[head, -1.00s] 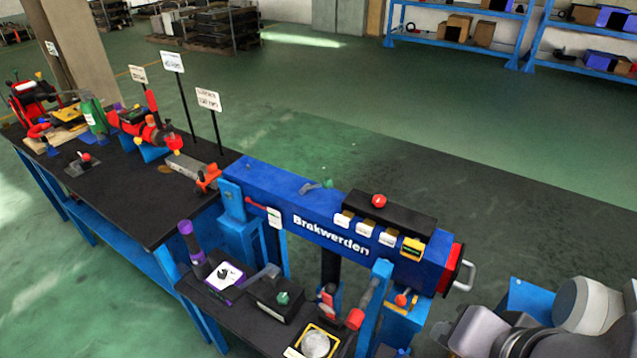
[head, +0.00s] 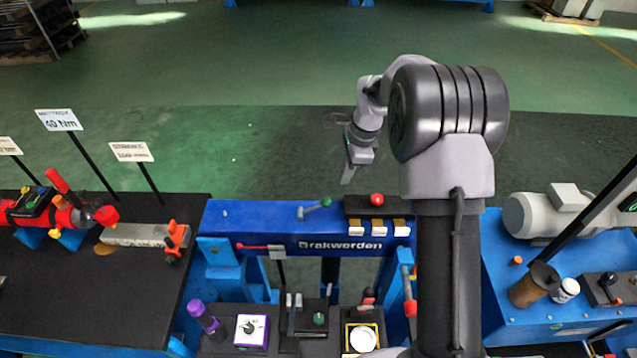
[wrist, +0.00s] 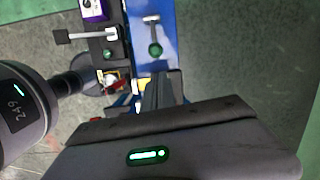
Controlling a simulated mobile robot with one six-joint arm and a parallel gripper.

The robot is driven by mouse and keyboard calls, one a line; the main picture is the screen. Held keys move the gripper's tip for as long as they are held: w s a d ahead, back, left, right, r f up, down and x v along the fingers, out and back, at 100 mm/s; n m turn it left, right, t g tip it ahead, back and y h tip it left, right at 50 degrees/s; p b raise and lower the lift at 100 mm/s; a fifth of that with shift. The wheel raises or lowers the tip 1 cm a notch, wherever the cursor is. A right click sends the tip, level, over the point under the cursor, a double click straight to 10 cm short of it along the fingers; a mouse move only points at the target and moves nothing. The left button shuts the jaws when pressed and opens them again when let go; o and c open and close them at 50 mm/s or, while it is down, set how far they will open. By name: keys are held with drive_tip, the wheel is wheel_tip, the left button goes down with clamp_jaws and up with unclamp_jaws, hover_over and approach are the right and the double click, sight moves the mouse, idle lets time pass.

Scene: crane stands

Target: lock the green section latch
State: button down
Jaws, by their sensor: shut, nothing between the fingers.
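A grey lever with a green knob (head: 325,202) sits on top of the blue beam (head: 235,215) marked "Brakwerden". It also shows in the wrist view, with its green knob (wrist: 155,49) on the blue beam. A second green knob (head: 319,319) is on a black box on the lower bench, beside a grey lever. I cannot tell from the labels which is the section latch. My gripper (head: 348,178) points down, shut and empty, beyond the beam and right of the beam's green knob in the head view. In the wrist view its dark fingers (wrist: 158,92) are apart from both green knobs.
A black box with a red button (head: 377,200) stands on the beam, right of the lever. A red-tipped rod (head: 250,247) is on the beam's front. A purple-framed dial (head: 251,330) and a yellow-framed gauge (head: 363,338) lie below. Floor behind the beam is clear.

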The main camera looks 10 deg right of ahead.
sight(315, 207)
drive_tip(key=f, duration=0.3)
drive_tip(key=a+f+b, duration=0.1)
drive_tip(key=f, duration=0.2)
drive_tip(key=f+b, duration=0.1)
drive_tip(key=f, duration=0.2)
drive_tip(key=shift+w+a+f, duration=0.2)
drive_tip(key=shift+w+f, duration=0.1)
drive_tip(key=shift+f, duration=0.1)
drive_tip(key=shift+a+r, duration=0.1)
drive_tip(key=shift+r, duration=0.05)
